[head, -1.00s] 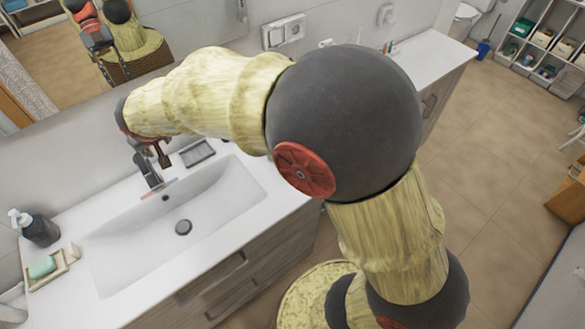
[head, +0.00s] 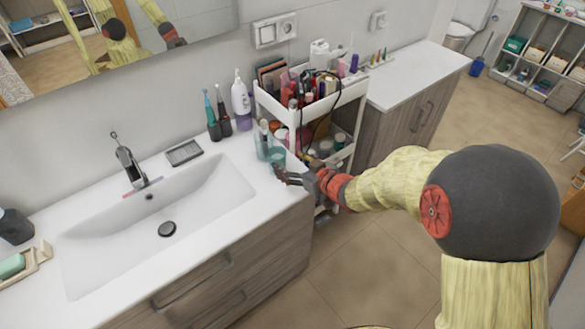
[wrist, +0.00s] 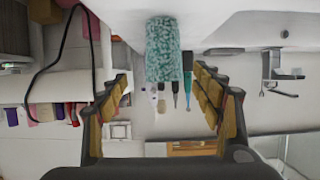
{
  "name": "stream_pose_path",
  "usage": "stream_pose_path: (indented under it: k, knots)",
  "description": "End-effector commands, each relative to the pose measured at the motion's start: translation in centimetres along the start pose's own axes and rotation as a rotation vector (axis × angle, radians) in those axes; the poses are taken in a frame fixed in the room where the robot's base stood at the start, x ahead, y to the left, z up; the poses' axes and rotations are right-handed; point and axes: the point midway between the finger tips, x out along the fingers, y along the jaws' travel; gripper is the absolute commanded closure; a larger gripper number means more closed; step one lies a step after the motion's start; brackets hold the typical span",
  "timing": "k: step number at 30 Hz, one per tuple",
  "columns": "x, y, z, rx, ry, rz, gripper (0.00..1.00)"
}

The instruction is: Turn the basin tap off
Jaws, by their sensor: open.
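The basin tap (head: 130,165) is a grey metal tap at the back edge of the white basin (head: 215,205), with a thin lever sticking up from its top. I cannot make out running water. The tap also shows at the right of the wrist view (wrist: 283,68). My gripper (head: 282,174) is well to the right of the tap, at the counter's right end by the cart. In the wrist view my gripper (wrist: 162,85) has its fingers spread, with nothing held. A speckled teal cup (wrist: 165,45) appears ahead between them; whether they touch it is unclear.
A white cosmetics cart (head: 345,98) full of bottles stands right of the counter. Toothbrushes (head: 218,115) and a pump bottle (head: 241,100) stand at the back. A grey soap tray (head: 184,152) lies right of the tap. A dark dispenser (head: 14,227) is at left.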

Motion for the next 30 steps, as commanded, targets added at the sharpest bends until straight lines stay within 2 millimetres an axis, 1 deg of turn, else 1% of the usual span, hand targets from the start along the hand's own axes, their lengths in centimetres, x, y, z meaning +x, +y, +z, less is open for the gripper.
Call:
stream_pose_path:
  k: [3, 8, 15, 18, 26, 30]
  knots:
    - [1.4, -0.1, 0.1, -0.001, 0.000, -0.002, 0.34]
    - [2.9, -0.2, 0.1, -0.001, 0.000, -0.002, 0.34]
    - [6.3, -0.6, 0.2, -0.001, -0.002, -0.001, 0.34]
    - [7.1, -0.6, 0.1, 0.000, -0.001, 0.000, 0.34]
    - [7.4, -0.6, -0.1, 0.001, 0.000, 0.001, 0.34]
    - [7.3, -0.5, -0.1, 0.001, -0.001, 0.001, 0.41]
